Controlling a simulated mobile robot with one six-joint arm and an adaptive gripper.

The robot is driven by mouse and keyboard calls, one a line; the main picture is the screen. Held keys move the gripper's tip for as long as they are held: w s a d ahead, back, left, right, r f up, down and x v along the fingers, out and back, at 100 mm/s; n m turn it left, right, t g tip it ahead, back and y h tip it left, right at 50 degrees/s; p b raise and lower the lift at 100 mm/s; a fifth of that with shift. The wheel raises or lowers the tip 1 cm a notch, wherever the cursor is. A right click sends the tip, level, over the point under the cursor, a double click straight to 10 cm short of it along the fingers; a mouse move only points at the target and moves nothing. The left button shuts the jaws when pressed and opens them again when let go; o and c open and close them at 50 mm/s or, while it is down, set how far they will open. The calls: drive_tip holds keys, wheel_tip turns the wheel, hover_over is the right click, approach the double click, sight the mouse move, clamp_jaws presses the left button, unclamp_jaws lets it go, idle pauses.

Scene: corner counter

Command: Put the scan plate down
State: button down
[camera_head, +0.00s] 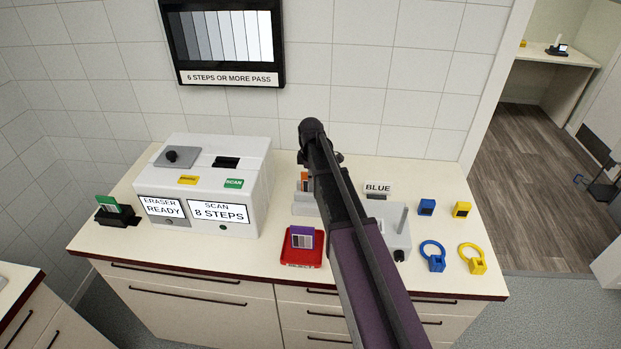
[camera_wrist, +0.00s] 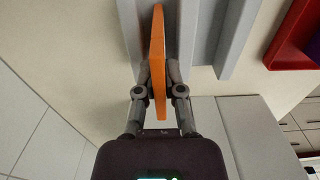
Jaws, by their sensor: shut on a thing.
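My gripper (camera_wrist: 158,92) is shut on an orange plate (camera_wrist: 158,45), seen edge-on between the two fingers in the wrist view. In the head view a small part of the orange plate (camera_head: 304,176) shows left of my arm, which hides the gripper. The plate's far end is by the grey rails of a holder (camera_wrist: 198,28); I cannot tell whether it touches them. The holder's light grey body (camera_head: 304,204) shows in the head view, partly behind my arm. A purple-topped plate (camera_head: 303,237) stands on a red tray (camera_head: 301,259). A green plate (camera_head: 109,204) stands in a black stand (camera_head: 117,219).
A white machine (camera_head: 215,170) reading "ERASER READY" and "SCAN 8 STEPS" stands left. A "BLUE" sign (camera_head: 378,188), blue and yellow blocks (camera_head: 426,207) (camera_head: 462,210) and two ringed tags (camera_head: 433,255) (camera_head: 473,258) are at right. A wall screen (camera_head: 225,40) hangs above. Bare counter lies front left.

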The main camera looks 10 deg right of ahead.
drive_tip(key=c, duration=0.8)
unclamp_jaws()
drive_tip(key=shift+o, duration=0.2)
wheel_tip(320, 180, up, 12)
drive_tip(key=p, duration=1.2)
drive_tip(key=shift+r, duration=0.1)
drive_tip(key=s+a+m, duration=0.3)
drive_tip(key=s+m, duration=1.1)
drive_tip(key=s, duration=1)
drive_tip(key=shift+s, duration=0.4)
